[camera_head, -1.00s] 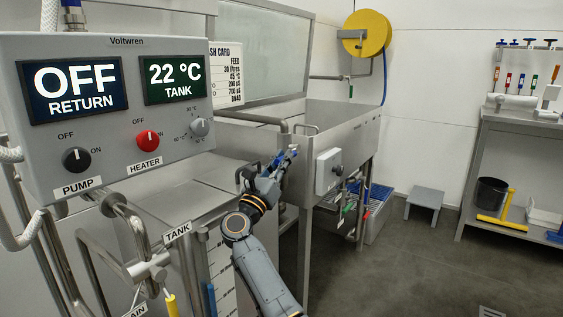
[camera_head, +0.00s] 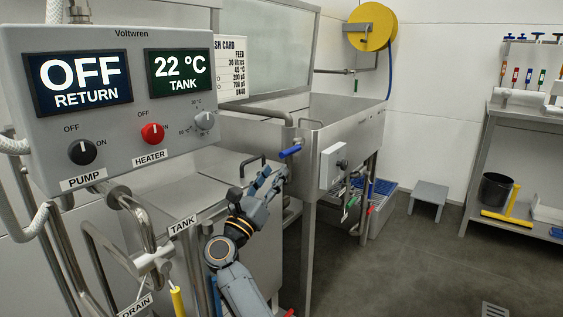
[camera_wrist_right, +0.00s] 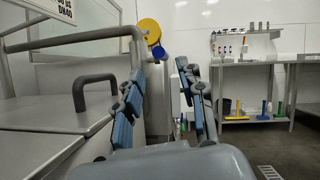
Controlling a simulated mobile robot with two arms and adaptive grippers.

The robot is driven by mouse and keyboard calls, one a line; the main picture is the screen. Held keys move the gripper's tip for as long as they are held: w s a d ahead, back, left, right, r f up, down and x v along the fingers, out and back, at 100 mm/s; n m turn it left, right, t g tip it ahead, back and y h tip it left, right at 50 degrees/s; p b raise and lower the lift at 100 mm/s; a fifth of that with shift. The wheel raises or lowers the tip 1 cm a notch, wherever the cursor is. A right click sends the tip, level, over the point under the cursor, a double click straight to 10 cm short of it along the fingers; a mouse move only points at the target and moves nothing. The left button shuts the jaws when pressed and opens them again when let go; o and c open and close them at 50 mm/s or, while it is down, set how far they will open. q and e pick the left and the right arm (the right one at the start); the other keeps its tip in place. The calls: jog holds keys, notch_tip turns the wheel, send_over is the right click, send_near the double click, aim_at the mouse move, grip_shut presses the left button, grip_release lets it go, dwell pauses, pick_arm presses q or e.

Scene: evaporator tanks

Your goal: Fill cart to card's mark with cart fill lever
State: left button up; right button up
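The blue-handled lever (camera_head: 290,151) sticks out near the left corner of the steel sink; its round blue end also shows in the right wrist view (camera_wrist_right: 158,51). My right gripper (camera_head: 273,180) is just below and left of the lever, apart from it. In the wrist view its fingers (camera_wrist_right: 158,85) are spread, with nothing between them. The wash card (camera_head: 231,65), partly hidden by the control panel, reads feed 30 litres. My left gripper is out of view.
The control panel (camera_head: 115,115) reads OFF return and 22 °C tank. The lid's black handle (camera_wrist_right: 92,90) rises left of my right fingers. A grey box (camera_head: 333,162) is on the sink front. A step stool (camera_head: 429,195) stands right; open floor lies between.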

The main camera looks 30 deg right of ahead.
jog(key=v, duration=0.4)
jog(key=shift+s+a+f, duration=0.1)
dwell(0.3)
